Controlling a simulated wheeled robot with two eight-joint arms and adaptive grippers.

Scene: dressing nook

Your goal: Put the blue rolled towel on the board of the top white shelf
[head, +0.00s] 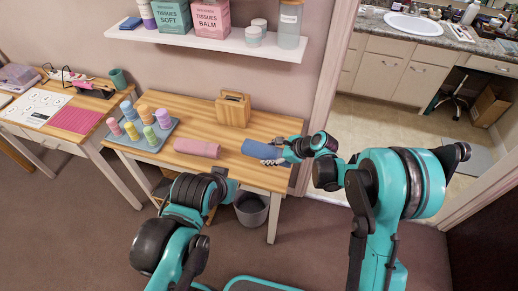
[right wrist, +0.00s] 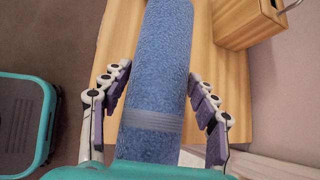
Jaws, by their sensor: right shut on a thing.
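The blue rolled towel (head: 261,149) is at the right end of the wooden table (head: 205,135). My right gripper (head: 284,152) is shut on its right end. In the right wrist view the towel (right wrist: 156,75) runs lengthwise between the two fingers (right wrist: 160,108), with a paler band near the palm. I cannot tell whether the towel touches the tabletop. A white shelf (head: 285,51) is on the wall above, its upper edge area cut by the picture. My left arm is low at the front; its gripper (head: 226,184) shows poorly, its fingers unclear.
The shelf bears two tissue boxes (head: 211,18), jars (head: 254,35), bottles and a small blue item. A pink rolled towel (head: 197,148), a wooden box (head: 233,108) and a tray (head: 122,139) of coloured bottles are on the table. A grey bin (head: 251,208) stands below.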

